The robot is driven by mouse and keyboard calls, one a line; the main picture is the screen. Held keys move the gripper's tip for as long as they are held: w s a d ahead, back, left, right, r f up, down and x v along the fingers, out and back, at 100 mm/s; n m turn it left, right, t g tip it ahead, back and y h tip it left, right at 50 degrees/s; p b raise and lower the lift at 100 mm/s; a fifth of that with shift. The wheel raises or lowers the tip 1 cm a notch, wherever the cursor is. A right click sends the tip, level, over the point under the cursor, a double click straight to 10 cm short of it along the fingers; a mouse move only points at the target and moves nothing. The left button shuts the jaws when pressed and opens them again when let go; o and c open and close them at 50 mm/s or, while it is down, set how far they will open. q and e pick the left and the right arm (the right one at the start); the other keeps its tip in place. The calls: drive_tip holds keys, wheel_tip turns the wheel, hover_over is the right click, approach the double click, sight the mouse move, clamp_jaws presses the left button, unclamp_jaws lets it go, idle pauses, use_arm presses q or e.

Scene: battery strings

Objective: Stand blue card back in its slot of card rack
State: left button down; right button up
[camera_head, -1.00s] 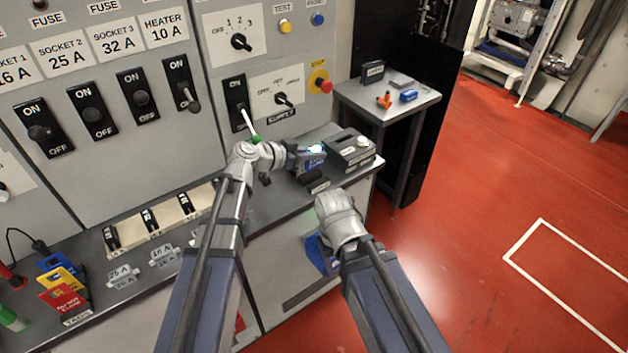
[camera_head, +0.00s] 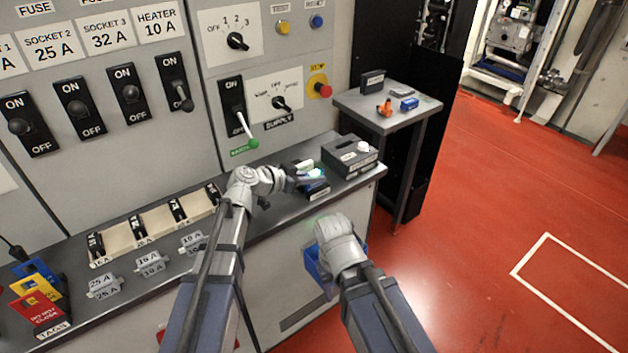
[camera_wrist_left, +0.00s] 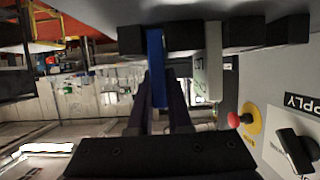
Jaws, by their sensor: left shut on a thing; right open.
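The blue card (camera_wrist_left: 155,62) stands between the fingers of my left gripper (camera_wrist_left: 158,105) in the left wrist view. In the head view the card (camera_head: 317,174) shows only as a small blue patch by my left gripper (camera_head: 301,180). The gripper is shut on it. The card rack (camera_head: 314,192) is a low dark block on the bench. In the wrist view the card's far end lies between two dark blocks of the rack (camera_wrist_left: 252,33); how deep it sits, I cannot tell. My right gripper (camera_head: 322,222) is open and empty in front of the bench; its fingers are mostly hidden.
A pale card (camera_wrist_left: 213,62) stands in the rack beside the blue one. A dark grey box (camera_head: 350,158) stands right of the rack. The green-tipped supply lever (camera_head: 252,142) sticks out behind my left gripper. A small side table (camera_head: 375,112) holds an orange item and a blue item.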

use_arm(q)
drive_tip(key=shift+f, duration=0.2)
drive_tip(key=c, duration=0.8)
unclamp_jaws()
drive_tip(key=shift+c, duration=0.2)
drive_tip(key=shift+r, duration=0.25)
drive_tip(key=p+v, duration=0.2)
drive_tip(key=v, duration=0.4)
drive_tip(key=shift+r, duration=0.1)
drive_tip(key=shift+s+a+r+p, duration=0.2)
drive_tip(key=shift+s+a+p, duration=0.25)
drive_tip(key=shift+a, duration=0.1)
